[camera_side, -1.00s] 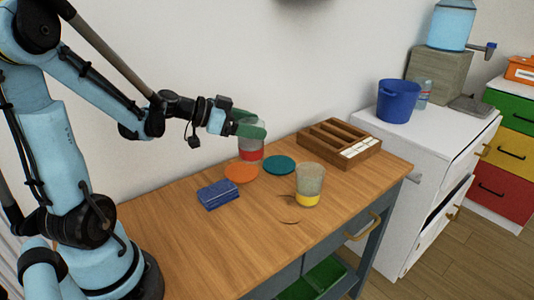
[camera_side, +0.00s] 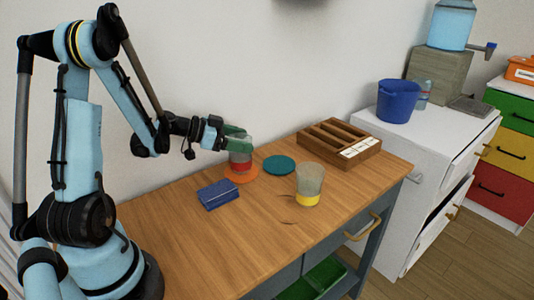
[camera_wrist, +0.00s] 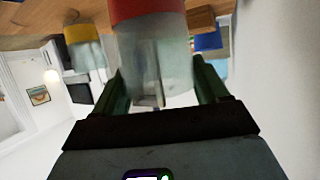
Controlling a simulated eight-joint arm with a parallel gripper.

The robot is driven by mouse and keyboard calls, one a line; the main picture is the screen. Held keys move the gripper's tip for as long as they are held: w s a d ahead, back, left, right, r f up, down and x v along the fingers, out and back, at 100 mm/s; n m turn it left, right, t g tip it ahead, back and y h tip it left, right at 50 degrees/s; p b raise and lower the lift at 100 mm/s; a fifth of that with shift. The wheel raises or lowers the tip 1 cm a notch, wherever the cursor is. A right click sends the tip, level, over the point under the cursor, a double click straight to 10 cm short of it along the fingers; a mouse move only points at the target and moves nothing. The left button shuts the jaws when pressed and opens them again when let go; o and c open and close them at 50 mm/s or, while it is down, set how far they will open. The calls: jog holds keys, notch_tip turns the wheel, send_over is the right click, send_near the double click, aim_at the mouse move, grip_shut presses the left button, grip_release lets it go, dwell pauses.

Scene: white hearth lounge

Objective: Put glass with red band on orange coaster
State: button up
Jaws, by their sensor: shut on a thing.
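The glass with the red band (camera_side: 241,161) is upright over the orange coaster (camera_side: 246,178) in the side view. Its base covers part of the coaster; I cannot tell whether it touches or hovers just above it. My gripper (camera_side: 238,143) is shut on the upper part of this glass. In the wrist view the glass (camera_wrist: 152,50) fills the space between the green fingers (camera_wrist: 165,90), with its red band at the top of the picture. The coaster is not clearly seen there.
A teal coaster (camera_side: 279,165) lies right of the orange one. A glass with a yellow band (camera_side: 309,184) stands nearer the front, also seen in the wrist view (camera_wrist: 84,47). A blue cloth-like block (camera_side: 218,194) lies at front left. A wooden divided box (camera_side: 339,142) stands at the back right.

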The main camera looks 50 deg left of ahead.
jog(key=shift+f, duration=0.3)
jog(key=shift+f, duration=0.15)
jog(key=o, duration=1.5)
